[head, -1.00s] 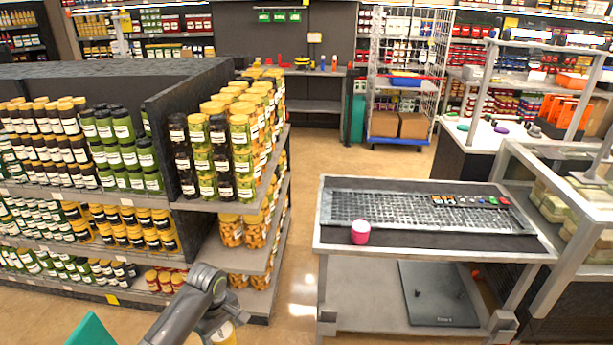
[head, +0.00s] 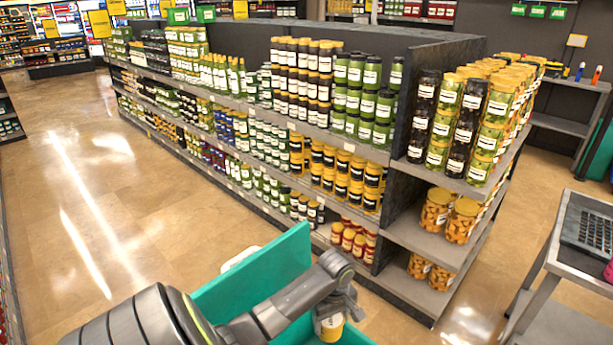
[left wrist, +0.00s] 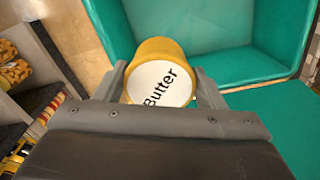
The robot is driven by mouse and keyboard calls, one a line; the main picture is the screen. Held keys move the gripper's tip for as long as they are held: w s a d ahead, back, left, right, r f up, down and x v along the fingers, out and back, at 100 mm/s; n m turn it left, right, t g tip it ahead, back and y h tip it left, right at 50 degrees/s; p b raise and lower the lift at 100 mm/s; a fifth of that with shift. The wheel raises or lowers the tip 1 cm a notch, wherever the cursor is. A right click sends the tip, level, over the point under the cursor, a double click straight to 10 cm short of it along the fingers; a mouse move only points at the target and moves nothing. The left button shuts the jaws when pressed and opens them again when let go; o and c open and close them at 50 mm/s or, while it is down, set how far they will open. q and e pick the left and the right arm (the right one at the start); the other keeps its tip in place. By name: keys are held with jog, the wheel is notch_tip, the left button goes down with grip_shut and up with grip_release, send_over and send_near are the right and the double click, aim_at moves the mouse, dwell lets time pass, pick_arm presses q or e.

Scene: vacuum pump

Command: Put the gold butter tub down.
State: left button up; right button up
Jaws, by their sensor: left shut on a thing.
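The gold butter tub (left wrist: 160,82) has a white lid or label reading "Butter" and sits between the fingers of my left gripper (left wrist: 165,88) in the left wrist view. In the head view my left gripper (head: 335,312) is shut on the same tub (head: 331,327), at the bottom centre. A teal bin (head: 262,272) is at the tub's left and below in the head view. In the left wrist view the bin's open inside (left wrist: 225,35) shows just beyond the tub. I cannot tell whether the tub is over the bin's opening or its rim. My right gripper is not in view.
A long shelf (head: 345,150) full of jars stands beyond the bin, its end shelves (head: 440,258) close to the right. A grey cart (head: 560,275) stands at the right edge. Open floor (head: 120,205) lies to the left.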

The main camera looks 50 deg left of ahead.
aim_at(330, 335)
pick_arm(q)
notch_tip(330, 335, down, 7)
jog(key=b, duration=0.5)
jog(key=shift+f, duration=0.2)
pick_arm(e)
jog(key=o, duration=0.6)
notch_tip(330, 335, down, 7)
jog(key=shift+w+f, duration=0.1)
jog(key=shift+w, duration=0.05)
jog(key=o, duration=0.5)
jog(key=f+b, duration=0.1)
jog(key=b, duration=0.1)
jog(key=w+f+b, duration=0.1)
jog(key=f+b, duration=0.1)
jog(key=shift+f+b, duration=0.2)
jog(key=shift+b, duration=0.15)
pick_arm(q)
notch_tip(330, 335, down, 12)
jog(key=b, duration=0.1)
jog(key=shift+f, duration=0.2)
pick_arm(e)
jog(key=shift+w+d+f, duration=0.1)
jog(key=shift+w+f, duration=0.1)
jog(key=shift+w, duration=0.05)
pick_arm(q)
jog(key=shift+f, duration=0.55)
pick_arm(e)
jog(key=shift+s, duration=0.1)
pick_arm(q)
jog(key=o, duration=1.2)
